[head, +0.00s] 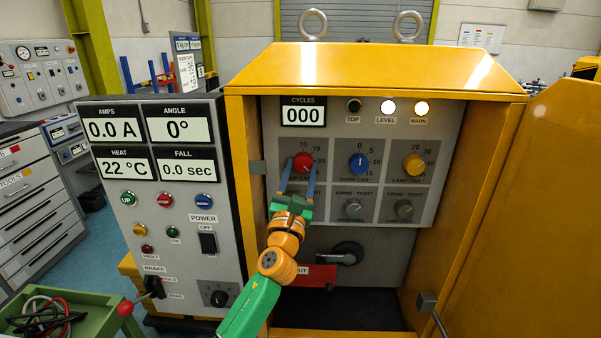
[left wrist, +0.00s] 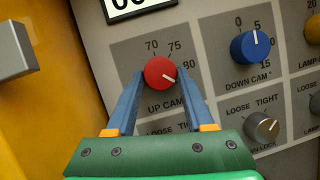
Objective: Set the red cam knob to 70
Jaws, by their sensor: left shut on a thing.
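The red cam knob (head: 303,161) is on the upper left plate of the grey panel inside the yellow cabinet. It also shows in the left wrist view (left wrist: 160,72), where its white pointer slants to the lower right, past the 80 label. The 70 label is above the knob, and the right finger hides part of the scale. My left gripper (head: 300,167) is shut on the red knob, one blue finger on each side. It also shows in the left wrist view (left wrist: 160,77). My right gripper is not in view.
The blue cam knob (head: 359,163) and the yellow cam knob (head: 414,165) are to the right. Grey lock knobs (head: 353,208) sit below them. The cabinet's open door (head: 535,210) bounds the right side. A display panel (head: 165,190) stands left; its angle reads 0° and the cycles counter (head: 303,115) reads 000.

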